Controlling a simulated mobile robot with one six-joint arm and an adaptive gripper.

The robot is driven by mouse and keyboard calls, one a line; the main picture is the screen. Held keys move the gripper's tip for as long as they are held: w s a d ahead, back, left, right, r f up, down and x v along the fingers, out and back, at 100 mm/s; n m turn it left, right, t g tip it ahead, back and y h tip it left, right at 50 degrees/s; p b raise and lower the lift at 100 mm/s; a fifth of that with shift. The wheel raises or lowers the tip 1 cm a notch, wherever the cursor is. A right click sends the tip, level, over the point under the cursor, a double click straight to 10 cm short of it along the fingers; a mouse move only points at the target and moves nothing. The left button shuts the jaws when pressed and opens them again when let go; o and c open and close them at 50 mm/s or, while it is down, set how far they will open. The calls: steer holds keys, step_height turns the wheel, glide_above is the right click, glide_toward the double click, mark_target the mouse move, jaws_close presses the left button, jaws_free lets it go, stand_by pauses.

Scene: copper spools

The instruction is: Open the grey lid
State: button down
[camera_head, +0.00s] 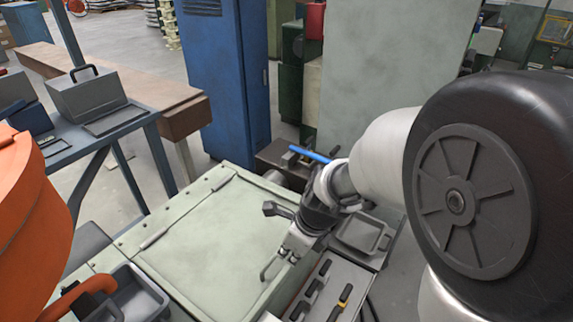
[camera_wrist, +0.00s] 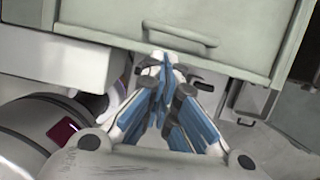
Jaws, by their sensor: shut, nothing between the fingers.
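The grey lid (camera_head: 205,245) is a broad pale grey-green panel lying flat and closed on a chest in the head view. A thin bar handle (camera_head: 268,266) stands near its right edge. In the wrist view the lid (camera_wrist: 110,22) fills the top, with the handle (camera_wrist: 180,33) near its front edge. My gripper (camera_head: 289,250) is at the lid's right side, close to the handle. In the wrist view my gripper (camera_wrist: 164,62) has its blue-grey fingers together and empty, just below the handle. I cannot tell whether the fingertips touch the lid's edge.
A tray with black and yellow-tipped tools (camera_head: 325,292) lies right of the chest. A grey bin (camera_head: 362,236) sits behind it. A blue cabinet (camera_head: 222,80) stands behind the chest. An orange rounded object (camera_head: 35,215) fills the left foreground, beside a grey tray (camera_head: 135,292).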

mark_target(276, 275)
steer(key=shift+m, duration=0.3)
steer(key=b+x, duration=0.5)
steer(key=x, duration=0.5)
steer(key=shift+f, duration=0.2)
steer(key=shift+r, duration=0.2)
